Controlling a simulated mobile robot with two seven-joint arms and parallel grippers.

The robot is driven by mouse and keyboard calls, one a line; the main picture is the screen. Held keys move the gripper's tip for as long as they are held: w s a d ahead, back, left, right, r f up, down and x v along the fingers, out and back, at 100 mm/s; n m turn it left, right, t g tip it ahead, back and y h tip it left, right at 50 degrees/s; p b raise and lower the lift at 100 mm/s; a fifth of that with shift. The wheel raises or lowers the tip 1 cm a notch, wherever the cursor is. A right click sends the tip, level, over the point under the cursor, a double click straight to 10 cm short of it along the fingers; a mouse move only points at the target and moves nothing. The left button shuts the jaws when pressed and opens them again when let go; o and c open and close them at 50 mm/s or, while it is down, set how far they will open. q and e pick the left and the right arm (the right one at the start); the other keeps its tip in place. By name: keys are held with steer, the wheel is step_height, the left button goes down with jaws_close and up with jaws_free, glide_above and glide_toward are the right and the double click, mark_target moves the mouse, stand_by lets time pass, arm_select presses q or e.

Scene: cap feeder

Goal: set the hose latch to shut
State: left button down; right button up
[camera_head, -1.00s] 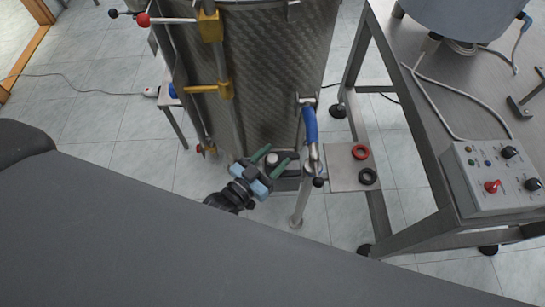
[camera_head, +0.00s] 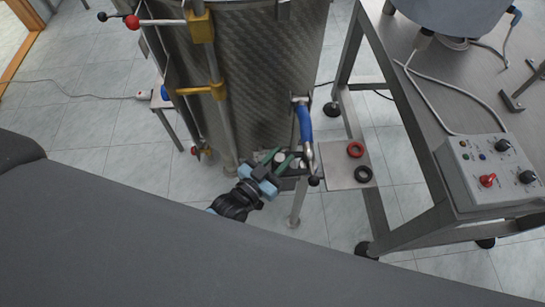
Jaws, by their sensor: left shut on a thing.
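A blue hose (camera_head: 305,121) hangs at the lower right side of the tall metal drum, with a bright metal end and a black ball (camera_head: 314,181) below it. My left gripper (camera_head: 281,160) reaches in from below, its two green fingers at a dark fitting (camera_head: 296,171) low on the drum, just left of the hose end. It is shut on a small part there, which I take to be the hose latch; the fingers mostly hide it. A pale round top shows between the fingers. The latch's setting cannot be made out. My right gripper is not in view.
The tall drum (camera_head: 262,80) carries yellow clamps (camera_head: 201,26) and a rod on its left. A small plate (camera_head: 344,174) right of the hose holds a red ring (camera_head: 355,149) and a black ring (camera_head: 363,173). A steel table with a control box (camera_head: 490,172) stands at right.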

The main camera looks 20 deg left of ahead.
arm_select(q)
steer(key=c, duration=1.1)
jaws_free()
steer(key=shift+v, duration=3.95)
